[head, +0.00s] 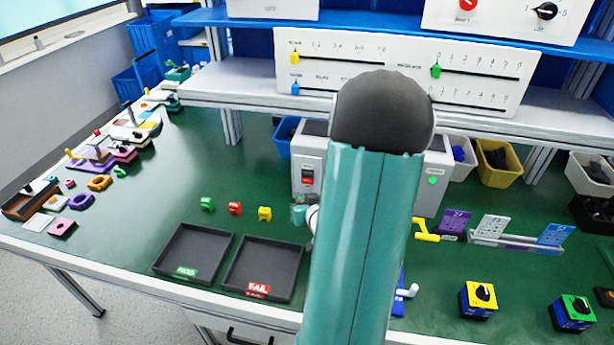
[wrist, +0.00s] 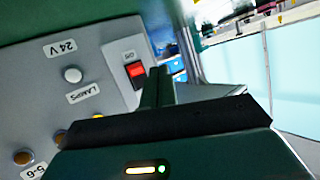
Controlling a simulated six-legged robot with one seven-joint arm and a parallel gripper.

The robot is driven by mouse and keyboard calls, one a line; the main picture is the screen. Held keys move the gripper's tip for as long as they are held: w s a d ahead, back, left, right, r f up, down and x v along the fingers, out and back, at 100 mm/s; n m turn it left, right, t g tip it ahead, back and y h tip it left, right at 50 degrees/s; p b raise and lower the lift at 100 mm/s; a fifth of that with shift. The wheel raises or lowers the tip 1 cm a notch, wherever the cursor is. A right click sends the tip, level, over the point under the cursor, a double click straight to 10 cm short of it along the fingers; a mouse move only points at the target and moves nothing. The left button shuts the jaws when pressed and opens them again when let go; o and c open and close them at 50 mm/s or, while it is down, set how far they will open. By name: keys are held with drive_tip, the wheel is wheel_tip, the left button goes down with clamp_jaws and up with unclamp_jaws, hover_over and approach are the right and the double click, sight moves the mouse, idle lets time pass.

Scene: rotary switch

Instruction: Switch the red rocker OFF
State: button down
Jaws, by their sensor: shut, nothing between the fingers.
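The red rocker (head: 307,177) sits on the left part of a grey box's front (head: 308,152) in the head view. In the wrist view the rocker (wrist: 136,72) is red with a darker end, in a dark frame on a white plate; the picture is rotated and a small label beside it is hard to read. My gripper (wrist: 159,77) is shut and empty, its fingertips close beside the rocker in that view; I cannot tell whether they touch it. In the head view my teal arm hides the middle of the box.
The wrist view shows a white knob (wrist: 72,75) and 24 V and LAMPS labels on the panel. Black trays (head: 194,254) and small coloured pieces lie left of my arm. A yellow crank handle (head: 426,231) is to its right. A shelf with slider panels (head: 340,50) overhangs behind.

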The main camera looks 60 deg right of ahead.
sight(308, 182)
drive_tip(key=shift+w+d+r, duration=0.15)
drive_tip(key=shift+w+d, duration=0.25)
drive_tip(key=shift+d, duration=0.5)
drive_tip(key=shift+w+d+r, duration=0.1)
drive_tip(key=shift+w+d, duration=0.25)
drive_tip(key=shift+d, duration=0.55)
drive_tip(key=shift+w+d+r, duration=0.15)
drive_tip(key=shift+w+d, duration=0.25)
drive_tip(key=shift+d, duration=0.5)
drive_tip(key=shift+w+d, duration=0.1)
drive_tip(key=shift+d, duration=0.05)
drive_tip(key=shift+d, duration=0.2)
drive_tip(key=shift+w+d+r, duration=0.1)
drive_tip(key=shift+w+d, duration=0.1)
drive_tip(key=shift+d, duration=0.1)
idle(0.4)
drive_tip(key=shift+a, duration=0.1)
drive_tip(key=shift+s+a, duration=0.3)
drive_tip(key=shift+a, duration=0.3)
drive_tip(key=a, duration=0.1)
drive_tip(key=s+a, duration=0.1)
drive_tip(key=a, duration=0.1)
drive_tip(key=s+a+f, duration=0.1)
drive_tip(key=shift+a, duration=0.25)
idle(0.4)
